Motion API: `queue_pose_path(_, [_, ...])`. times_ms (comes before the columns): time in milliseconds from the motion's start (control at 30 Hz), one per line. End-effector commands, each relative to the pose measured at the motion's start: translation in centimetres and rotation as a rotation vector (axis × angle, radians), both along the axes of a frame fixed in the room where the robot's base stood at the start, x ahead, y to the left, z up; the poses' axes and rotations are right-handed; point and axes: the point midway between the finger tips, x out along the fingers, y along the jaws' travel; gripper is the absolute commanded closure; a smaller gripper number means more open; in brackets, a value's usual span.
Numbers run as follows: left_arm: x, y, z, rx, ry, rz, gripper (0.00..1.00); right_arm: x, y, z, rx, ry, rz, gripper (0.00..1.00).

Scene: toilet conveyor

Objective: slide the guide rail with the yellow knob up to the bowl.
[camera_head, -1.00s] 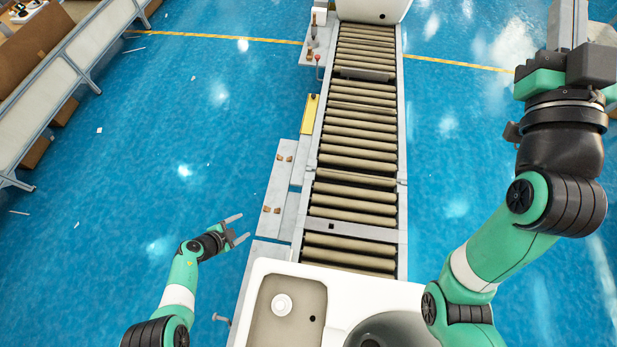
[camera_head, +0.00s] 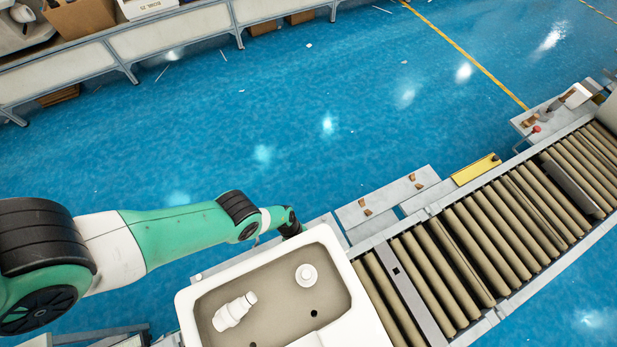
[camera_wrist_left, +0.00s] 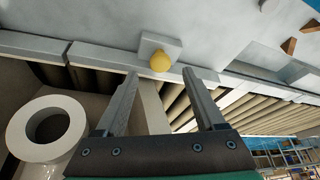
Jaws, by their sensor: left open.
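The yellow knob (camera_wrist_left: 161,62) shows in the left wrist view on a small grey plate beside a long grey rail (camera_wrist_left: 105,52). My left gripper (camera_wrist_left: 160,86) is open, with the knob just beyond its fingertips and roughly midway between them; I see no contact. In the head view my left arm reaches to the far edge of a white basin-shaped body (camera_head: 345,285); its fingers and the knob are hidden there. I cannot make out a bowl for certain. My right gripper is in neither current view.
The basin holds a white round part (camera_head: 306,275) and a white fitting (camera_head: 234,311). The roller conveyor (camera_head: 480,235) runs to the upper right, with side plates (camera_head: 385,198) and a yellow block (camera_head: 476,169) along its edge.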

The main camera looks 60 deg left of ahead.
Motion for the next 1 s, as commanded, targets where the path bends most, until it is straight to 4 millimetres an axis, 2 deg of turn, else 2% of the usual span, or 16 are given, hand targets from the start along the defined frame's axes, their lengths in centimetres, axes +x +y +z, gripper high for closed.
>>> queue_pose_path(33, [0.1, -0.4, -2.0, 0.0, -0.001, -0.002, 0.29, 0.0, 0.0, -2.0, 0.0, 0.0, 0.0, 1.0])
queue_pose_path(200, [0.5, -1.3, -3.8, 0.0, 0.0, -0.001, 0.29, 0.0, 0.0, -3.8, 0.0, 0.0, 0.0, 1.0])
queue_pose_path(567, [0.6, -1.6, -4.0, 0.0, -0.001, 0.0, 0.29, 0.0, 0.0, -3.9, 0.001, 0.0, -0.001, 1.0])
queue_pose_path(667, [0.6, -1.6, -4.0, 0.0, -0.001, 0.0, 0.43, 0.0, 0.0, -4.0, 0.001, 0.0, -0.001, 1.0])
queue_pose_path(900, [0.6, -1.6, -4.0, 0.0, 0.0, 0.0, 0.87, 0.0, 0.0, -4.0, 0.0, 0.0, -0.001, 1.0])
queue_pose_path(1000, [0.6, -1.6, -4.0, 0.0, 0.0, 0.0, 1.0, 0.0, 0.0, -4.0, 0.0, 0.0, -0.001, 1.0])
